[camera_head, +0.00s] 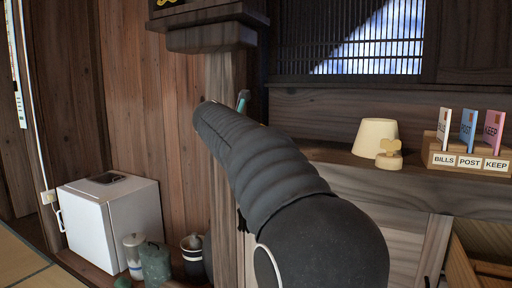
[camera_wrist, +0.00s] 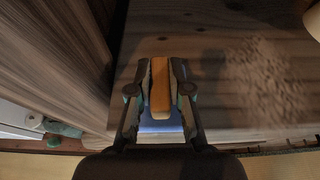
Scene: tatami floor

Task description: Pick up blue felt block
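In the wrist view my gripper (camera_wrist: 160,70) points at a wooden shelf surface, its dark fingers parted. An orange bar (camera_wrist: 160,90) with pale strips along its sides lies between the fingers. A blue patch (camera_wrist: 160,126), likely the blue felt block, shows just below the orange bar, between the finger bases. I cannot tell whether the orange and blue are one piece, or whether the fingers press on it.
A lamp (camera_head: 374,138), a small wooden ornament (camera_head: 389,156) and a letter rack (camera_head: 467,161) stand on the shelf (camera_head: 400,188) to the right. A wooden post (camera_head: 228,85) rises beside my arm. A white fridge (camera_head: 108,220) and several jars stand lower left.

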